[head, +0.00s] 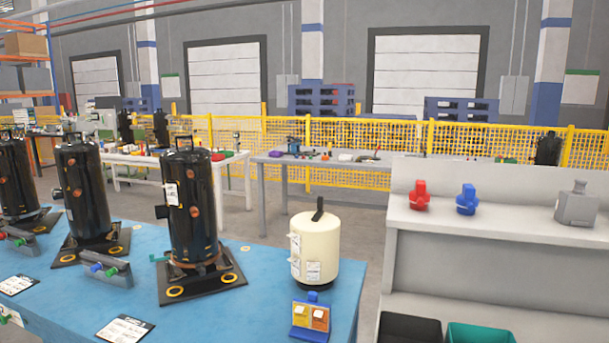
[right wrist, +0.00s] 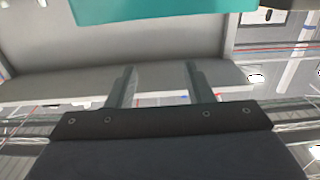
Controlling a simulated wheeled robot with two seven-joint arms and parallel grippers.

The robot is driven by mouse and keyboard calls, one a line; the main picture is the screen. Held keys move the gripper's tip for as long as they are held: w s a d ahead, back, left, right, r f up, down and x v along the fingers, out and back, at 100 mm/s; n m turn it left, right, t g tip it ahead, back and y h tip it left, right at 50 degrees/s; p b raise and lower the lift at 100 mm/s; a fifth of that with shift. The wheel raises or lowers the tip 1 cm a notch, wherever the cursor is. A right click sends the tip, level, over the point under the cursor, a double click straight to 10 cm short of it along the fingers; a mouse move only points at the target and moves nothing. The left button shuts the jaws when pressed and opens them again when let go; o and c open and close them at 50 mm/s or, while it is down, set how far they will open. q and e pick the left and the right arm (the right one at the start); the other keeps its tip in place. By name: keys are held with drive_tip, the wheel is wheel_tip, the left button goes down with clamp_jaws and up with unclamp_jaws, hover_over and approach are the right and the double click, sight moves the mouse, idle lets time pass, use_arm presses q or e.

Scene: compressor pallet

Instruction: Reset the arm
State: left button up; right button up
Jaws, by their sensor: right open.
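My right gripper (right wrist: 157,80) shows in the right wrist view with its two fingers spread apart. Nothing is between the fingers. The picture there looks upside down, with grey bench surfaces beyond the fingers and a teal bin (right wrist: 150,8) at the top edge. The gripper appears apart from all of these. Neither of my grippers shows in the head view, and my left gripper is in no frame.
In the head view, black compressors (head: 192,205) and a cream tank (head: 315,250) stand on a blue-topped table (head: 220,310). At right, a grey bench (head: 490,232) holds a red part (head: 419,196), a blue part (head: 466,200) and a grey block (head: 577,205). A black bin (head: 409,328) and a green bin (head: 480,333) sit below.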

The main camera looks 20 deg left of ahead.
drive_tip(key=shift+s, duration=0.15)
idle(0.3)
drive_tip(key=shift+s+d, duration=0.1)
drive_tip(key=shift+s, duration=0.1)
drive_tip(key=s+d+f+m+g+y, duration=0.1)
drive_tip(key=s+f+g, duration=0.25)
drive_tip(key=s, duration=0.45)
drive_tip(key=s+d+f+g+y, duration=0.15)
drive_tip(key=s+g, duration=0.25)
drive_tip(key=s, duration=0.4)
drive_tip(key=s+d+f+m+g+y, duration=0.1)
drive_tip(key=s+f+g, duration=0.25)
drive_tip(key=s, duration=0.55)
wheel_tip(320, 180, up, 14)
drive_tip(key=g+p, duration=0.1)
drive_tip(key=p, duration=1.3)
drive_tip(key=shift+s+a, duration=0.2)
drive_tip(key=shift+s, duration=0.05)
